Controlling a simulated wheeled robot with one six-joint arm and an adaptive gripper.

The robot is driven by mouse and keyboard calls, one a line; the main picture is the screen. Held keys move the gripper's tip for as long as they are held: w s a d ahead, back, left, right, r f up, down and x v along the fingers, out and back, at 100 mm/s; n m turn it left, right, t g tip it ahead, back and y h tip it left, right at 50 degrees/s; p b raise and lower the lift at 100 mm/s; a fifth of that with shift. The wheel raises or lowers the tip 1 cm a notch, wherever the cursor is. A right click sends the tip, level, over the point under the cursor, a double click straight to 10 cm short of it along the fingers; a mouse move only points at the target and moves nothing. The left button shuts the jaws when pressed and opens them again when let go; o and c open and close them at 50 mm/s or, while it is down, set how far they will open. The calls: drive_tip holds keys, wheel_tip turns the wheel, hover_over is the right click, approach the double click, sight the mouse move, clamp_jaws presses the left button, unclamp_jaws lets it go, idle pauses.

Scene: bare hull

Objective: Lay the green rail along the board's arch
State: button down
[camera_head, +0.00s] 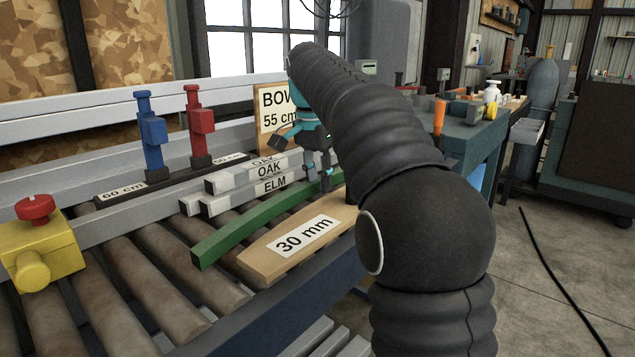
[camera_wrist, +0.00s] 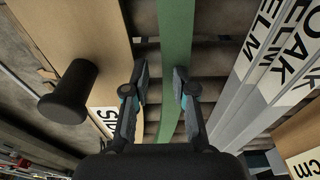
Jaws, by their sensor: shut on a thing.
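The long green rail (camera_head: 250,224) runs slantwise over the conveyor, between the board and the OAK and ELM bars. My gripper (camera_head: 322,180) is shut on it near its far part. In the wrist view the rail (camera_wrist: 175,30) passes straight between my two fingers (camera_wrist: 161,78). The pale wooden board (camera_head: 262,262), labelled 30 mm, lies beside the rail on its right, and also shows at the left of the wrist view (camera_wrist: 95,35). A black peg (camera_wrist: 68,92) stands on the board there. I cannot tell whether the rail touches the rollers; my arm hides the board's far end.
Grey bars labelled OAK (camera_head: 235,178) and ELM (camera_head: 228,200) lie left of the rail. A yellow block with a red knob (camera_head: 38,250) is front left. A BOW 55 cm sign (camera_head: 268,125) stands behind.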

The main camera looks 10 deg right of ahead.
sight(317, 184)
drive_tip(key=shift+f, duration=0.2)
drive_tip(key=c, duration=0.9)
unclamp_jaws()
drive_tip(key=shift+c, duration=0.2)
drive_tip(key=r, duration=0.2)
drive_tip(key=r+p, duration=0.1)
drive_tip(key=r, duration=0.3)
drive_tip(key=shift+s+a, duration=0.2)
drive_tip(key=shift+a, duration=0.1)
drive_tip(key=shift+s+a+r, duration=0.1)
drive_tip(key=shift+r, duration=0.85)
